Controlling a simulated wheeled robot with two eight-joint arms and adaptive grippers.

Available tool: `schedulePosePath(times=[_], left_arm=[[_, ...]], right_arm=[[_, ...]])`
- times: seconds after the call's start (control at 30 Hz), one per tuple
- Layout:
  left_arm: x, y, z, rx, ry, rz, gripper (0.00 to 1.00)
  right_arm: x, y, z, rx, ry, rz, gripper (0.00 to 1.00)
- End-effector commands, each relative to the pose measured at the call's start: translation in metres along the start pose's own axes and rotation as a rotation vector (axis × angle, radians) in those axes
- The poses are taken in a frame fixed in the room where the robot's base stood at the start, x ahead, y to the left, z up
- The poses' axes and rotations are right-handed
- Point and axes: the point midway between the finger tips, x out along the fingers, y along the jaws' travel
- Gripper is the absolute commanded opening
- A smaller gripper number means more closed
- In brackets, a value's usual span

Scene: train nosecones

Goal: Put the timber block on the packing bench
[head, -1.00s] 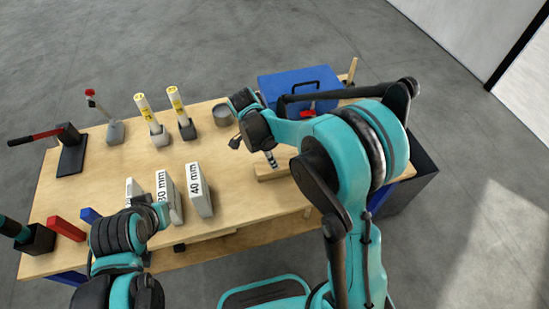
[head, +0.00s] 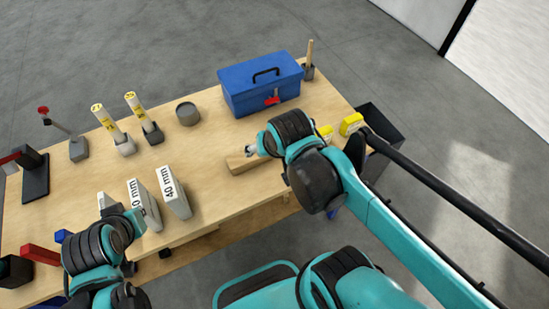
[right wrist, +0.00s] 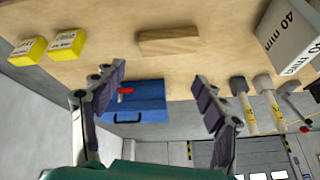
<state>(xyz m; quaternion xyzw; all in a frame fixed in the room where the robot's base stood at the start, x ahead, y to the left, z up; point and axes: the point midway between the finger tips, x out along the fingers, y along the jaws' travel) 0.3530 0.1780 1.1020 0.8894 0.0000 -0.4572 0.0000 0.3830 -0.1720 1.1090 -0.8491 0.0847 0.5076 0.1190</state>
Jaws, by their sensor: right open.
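The timber block (head: 240,163) is a pale wooden bar lying flat on the packing bench (head: 212,140), near its front edge. It also shows whole on the bench in the right wrist view (right wrist: 168,41). My right gripper (head: 252,151) is just behind and over the block in the head view, its fingers largely hidden by the wrist. In the right wrist view my right gripper (right wrist: 158,82) is open and empty, with the block beyond its fingertips and apart from them. My left gripper (head: 138,218) is at the front left; its fingers cannot be made out.
A blue toolbox (head: 262,84) stands behind the block. Two yellow blocks (right wrist: 28,51) sit to the right in the head view. Grey 40 mm (head: 174,193) and 30 mm blocks stand to the left. Yellow-labelled tubes (head: 108,123) and a grey cup (head: 187,114) are farther back.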

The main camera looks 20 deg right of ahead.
Motion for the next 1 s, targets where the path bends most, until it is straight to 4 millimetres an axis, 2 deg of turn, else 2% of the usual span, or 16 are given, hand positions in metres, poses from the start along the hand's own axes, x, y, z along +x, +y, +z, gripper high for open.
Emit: schedulePosePath(times=[0.1, 0.23, 0.6, 0.73, 0.9, 1.0], left_arm=[[0.000, 0.000, 0.000, 0.000, 0.000, 0.000, 0.00], [0.000, 0.000, 0.000, 0.000, 0.000, 0.000, 0.00], [0.001, 0.000, 0.001, 0.000, 0.000, 0.000, 0.00], [0.014, 0.000, 0.010, 0.000, 0.000, 0.000, 0.00], [0.044, 0.000, 0.032, 0.000, 0.000, 0.000, 0.00], [0.052, 0.000, 0.037, 0.000, 0.000, 0.000, 0.00]], right_arm=[[-0.006, 0.010, 0.018, -0.157, 0.069, -0.029, 0.72], [-0.008, 0.014, 0.025, -0.260, 0.116, -0.041, 0.72], [-0.007, 0.015, 0.027, -0.292, 0.128, -0.042, 0.72], [0.007, 0.017, 0.035, -0.291, 0.128, -0.042, 0.72], [0.040, 0.021, 0.052, -0.291, 0.127, -0.042, 0.72], [0.048, 0.022, 0.056, -0.291, 0.127, -0.042, 0.72]])
